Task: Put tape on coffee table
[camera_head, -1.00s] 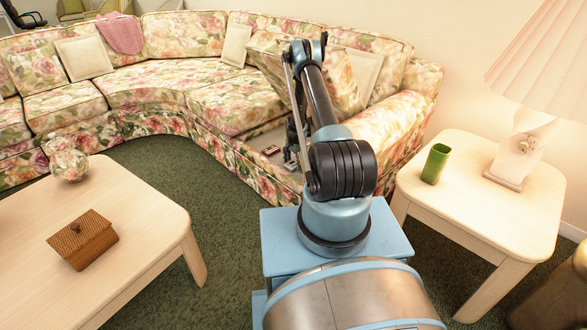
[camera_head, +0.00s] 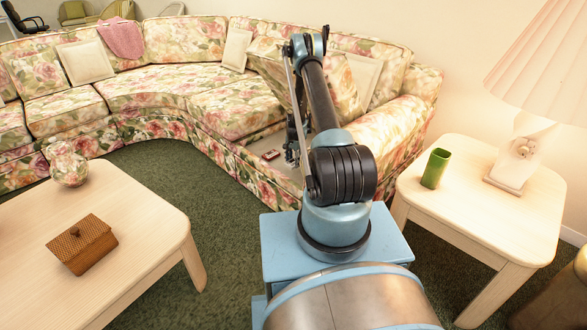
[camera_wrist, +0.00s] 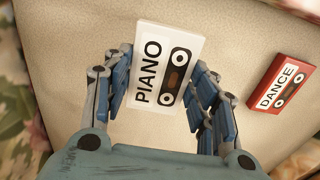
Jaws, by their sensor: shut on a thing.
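A white cassette tape labelled PIANO (camera_wrist: 164,68) is between the fingers of my gripper (camera_wrist: 160,75), which is shut on it in the wrist view. A red cassette labelled DANCE (camera_wrist: 281,84) lies on the cream sofa surface to the right of my gripper; it also shows in the head view (camera_head: 270,154). In the head view my gripper (camera_head: 292,154) is over the sofa's right section, partly hidden by my arm, and the white tape cannot be made out there. The pale wooden coffee table (camera_head: 135,205) stands at the left.
A woven box (camera_head: 82,243) and a floral round vase (camera_head: 68,164) stand on the coffee table. A side table (camera_head: 470,215) at the right holds a green cup (camera_head: 435,168) and a lamp (camera_head: 518,155). Green carpet (camera_head: 205,200) lies open between sofa and coffee table.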

